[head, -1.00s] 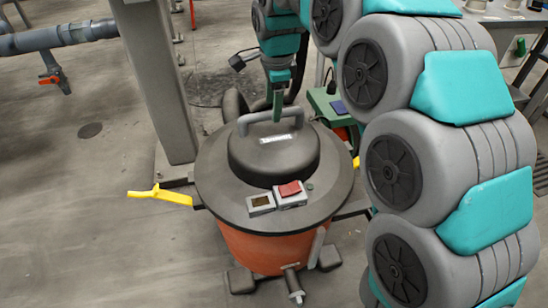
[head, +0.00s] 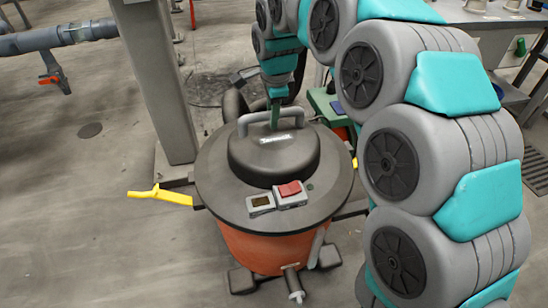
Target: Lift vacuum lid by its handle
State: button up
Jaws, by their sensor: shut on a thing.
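The vacuum lid (head: 225,178) is a dark grey disc with a raised dome, seated on an orange drum (head: 262,250). Its grey bar handle (head: 252,117) arches over the dome. My gripper (head: 275,122) comes down from above and behind and is shut on the handle, near the right half of its bar. The fingertips are small and partly lost against the dark dome. I see no gap between lid and drum.
Yellow latches stick out at the left (head: 160,194) and right (head: 355,163) of the drum. A grey post (head: 160,90) stands behind left. A green box (head: 322,103) is behind right. My arm covers the right side. Floor at the left is clear.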

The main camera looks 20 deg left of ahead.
grip_shut()
jog(key=shift+r, duration=0.15)
jog(key=shift+r, duration=1.65)
jog(key=shift+s+d+r, duration=0.1)
jog(key=shift+s+d, duration=0.05)
jog(key=s+d+r, duration=0.1)
jog(key=s+d, duration=1)
jog(key=shift+d+r+p, duration=0.15)
jog(key=shift+r+p, duration=0.55)
jog(key=shift+r, duration=1.8)
